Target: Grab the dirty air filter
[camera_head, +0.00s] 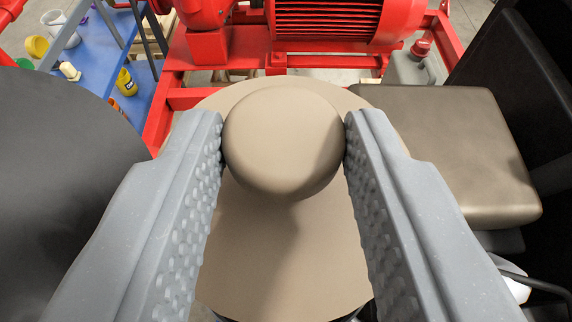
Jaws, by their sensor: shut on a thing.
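The dirty air filter (285,255) is a dull brown-tan round piece in the middle of the view. It has a wide flat disc and a rounded knob (282,145) standing up from it. My gripper (284,120) has its two grey dimpled fingers on the left and right sides of the knob, with the tips touching it. My gripper is shut on the filter by this knob. The filter's underside and lower edge are hidden, so I cannot tell whether it rests on anything.
The red pump and finned motor (325,20) stand on a red frame beyond the filter. A blue bench (95,50) with small yellow and white items is at upper left. A brown padded block (455,150) is close on the right. A grey can with a red cap (420,48) stands behind it.

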